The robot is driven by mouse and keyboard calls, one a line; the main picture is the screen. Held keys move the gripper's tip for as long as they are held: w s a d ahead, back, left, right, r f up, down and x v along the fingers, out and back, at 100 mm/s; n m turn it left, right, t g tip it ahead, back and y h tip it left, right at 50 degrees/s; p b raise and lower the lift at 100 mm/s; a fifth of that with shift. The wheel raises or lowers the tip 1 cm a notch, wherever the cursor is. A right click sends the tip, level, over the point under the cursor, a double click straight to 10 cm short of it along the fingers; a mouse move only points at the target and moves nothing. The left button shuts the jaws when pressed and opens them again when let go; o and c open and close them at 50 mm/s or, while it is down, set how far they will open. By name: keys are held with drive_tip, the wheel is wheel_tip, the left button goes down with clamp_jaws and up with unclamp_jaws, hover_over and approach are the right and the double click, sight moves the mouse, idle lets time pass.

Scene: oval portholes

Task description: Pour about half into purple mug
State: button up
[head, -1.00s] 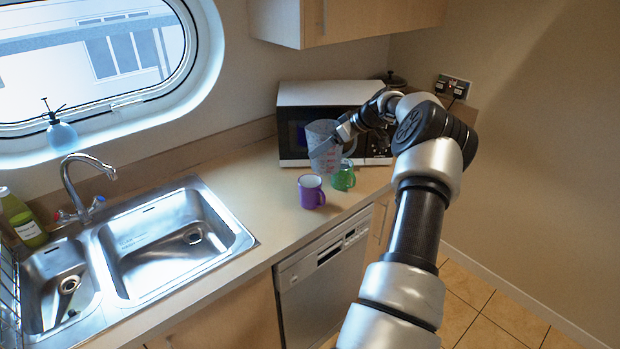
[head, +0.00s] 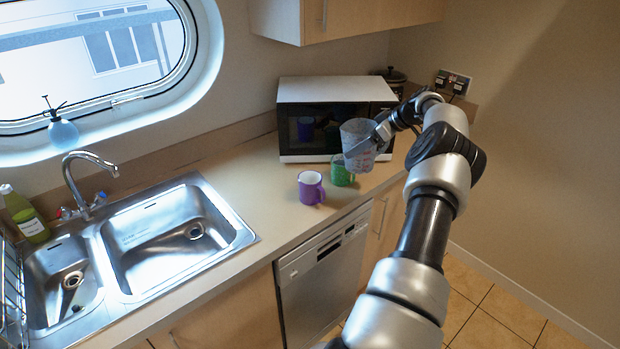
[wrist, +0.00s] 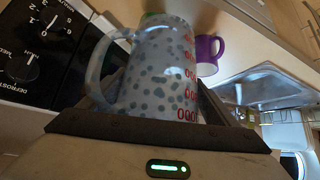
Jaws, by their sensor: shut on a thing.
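My gripper (head: 377,141) is shut on a clear measuring jug (head: 356,140) with red markings, held up above the counter in front of the microwave's right side. In the wrist view the jug (wrist: 155,75) fills the middle, its handle to the left and speckled contents or pattern showing through the wall. The purple mug (head: 311,188) stands upright on the counter, left of and below the jug; it also shows in the wrist view (wrist: 208,52). A green mug (head: 341,172) stands just right of the purple mug, partly hidden by the jug.
The microwave (head: 300,135) stands behind the mugs. The steel sink (head: 175,235) with its tap (head: 75,185) is at left, with clear counter between it and the mugs. The counter's front edge runs close by the mugs, and a wall cupboard (head: 345,15) hangs above.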

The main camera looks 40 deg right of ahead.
sight(344, 151)
drive_tip(key=shift+w+a+f+n+g+h, duration=0.15)
drive_tip(key=shift+a+n+g+h, duration=0.2)
drive_tip(key=shift+h, duration=0.25)
drive_tip(key=shift+w+a+r+n+g+h, duration=0.1)
drive_tip(key=shift+w+a+n+g+h, duration=0.1)
drive_tip(key=shift+a+g+h, duration=0.3)
drive_tip(key=shift+w+a+r+n+g+h, duration=0.1)
drive_tip(key=shift+w+a+n+g+h, duration=0.15)
drive_tip(key=shift+h, duration=0.45)
drive_tip(key=shift+w+a+f+g+h, duration=0.1)
drive_tip(key=shift+w+a+g+h, duration=0.1)
drive_tip(key=shift+a+h, duration=0.3)
drive_tip(key=shift+w+a+g+h, duration=0.2)
drive_tip(key=shift+a+h, duration=0.2)
drive_tip(key=shift+h, duration=0.1)
drive_tip(key=shift+w+a+f+n+g+h, duration=0.1)
drive_tip(key=shift+a+f+n+g+h, duration=0.2)
drive_tip(key=shift+f+n+h, duration=0.35)
drive_tip(key=shift+f+g+h, duration=0.3)
drive_tip(key=shift+f+h, duration=0.3)
drive_tip(key=shift+h, duration=0.15)
drive_tip(key=shift+f, duration=0.15)
drive_tip(key=shift+h+b, duration=0.3)
drive_tip(key=shift+b, duration=0.2)
drive_tip(key=shift+a+n+g+h+b, duration=0.1)
drive_tip(key=shift+n+g+h+b, duration=0.25)
drive_tip(key=shift+b, duration=1.1)
